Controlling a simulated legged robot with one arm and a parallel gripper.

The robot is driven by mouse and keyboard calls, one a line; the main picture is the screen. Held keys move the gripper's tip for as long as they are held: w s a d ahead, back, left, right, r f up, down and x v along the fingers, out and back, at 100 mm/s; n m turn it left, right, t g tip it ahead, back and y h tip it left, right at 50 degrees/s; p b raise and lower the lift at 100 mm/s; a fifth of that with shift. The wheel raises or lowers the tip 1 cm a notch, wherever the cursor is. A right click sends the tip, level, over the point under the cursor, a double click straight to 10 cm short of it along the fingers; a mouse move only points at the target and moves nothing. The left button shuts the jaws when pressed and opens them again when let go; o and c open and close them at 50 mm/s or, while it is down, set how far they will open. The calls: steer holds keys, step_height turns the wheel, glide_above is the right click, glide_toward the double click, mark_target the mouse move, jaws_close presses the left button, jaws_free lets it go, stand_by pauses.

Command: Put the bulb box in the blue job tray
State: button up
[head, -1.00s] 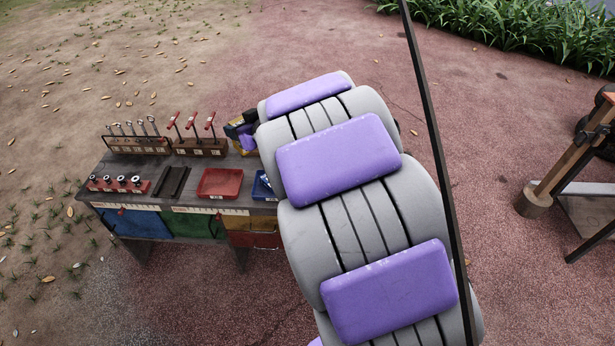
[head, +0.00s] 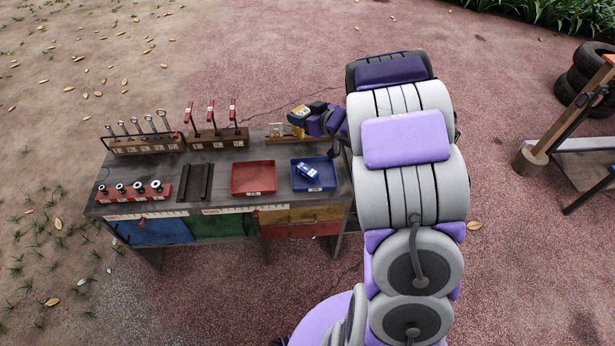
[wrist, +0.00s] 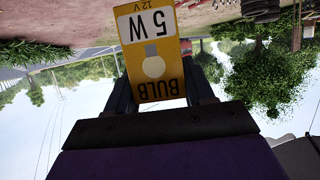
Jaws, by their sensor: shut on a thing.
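The bulb box (wrist: 152,60) is yellow and white, marked "BULB 5 W 12 V", and appears upside down in the wrist view. My gripper (wrist: 160,98) is shut on it, with a dark finger on each side. In the head view my gripper (head: 311,118) is at the back right of the bench, and the yellow of the box (head: 298,114) shows at its tip. The blue job tray (head: 325,184) lies at the bench's right end, in front of my gripper. A small blue and white item (head: 308,172) lies in it.
A red tray (head: 253,191) sits left of the blue one. Racks of red-handled tools (head: 217,143) and wrenches (head: 145,147) line the back edge. A red socket rail (head: 133,196) and a dark slotted holder (head: 195,183) are at the left.

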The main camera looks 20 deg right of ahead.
steer(key=s+d+f+y, duration=0.1)
steer(key=s+d+f, duration=0.2)
steer(key=d+f, duration=0.8)
steer(key=s+f+n+b, duration=0.1)
steer(key=s+f, duration=0.2)
steer(key=f, duration=0.3)
steer(key=s+f+n, duration=0.1)
steer(key=s+f, duration=0.3)
steer(key=f, duration=0.2)
steer(key=b, duration=0.3)
glide_above(325, 175)
step_height(325, 175, down, 4)
steer(key=shift+g+y, duration=0.3)
steer(key=shift+g, duration=0.1)
steer(key=f, duration=0.2)
steer(key=a+f+b, duration=0.1)
steer(key=f, duration=0.1)
steer(key=shift+w, duration=0.1)
steer(key=shift+d+r, duration=0.15)
steer(key=shift+d, duration=0.25)
steer(key=o, duration=0.7)
steer(key=shift+d, duration=0.3)
steer(key=o, duration=0.3)
steer(key=shift+a, duration=0.55)
steer(key=p+v, duration=0.2)
steer(key=v, duration=1)
steer(key=shift+d, duration=0.25)
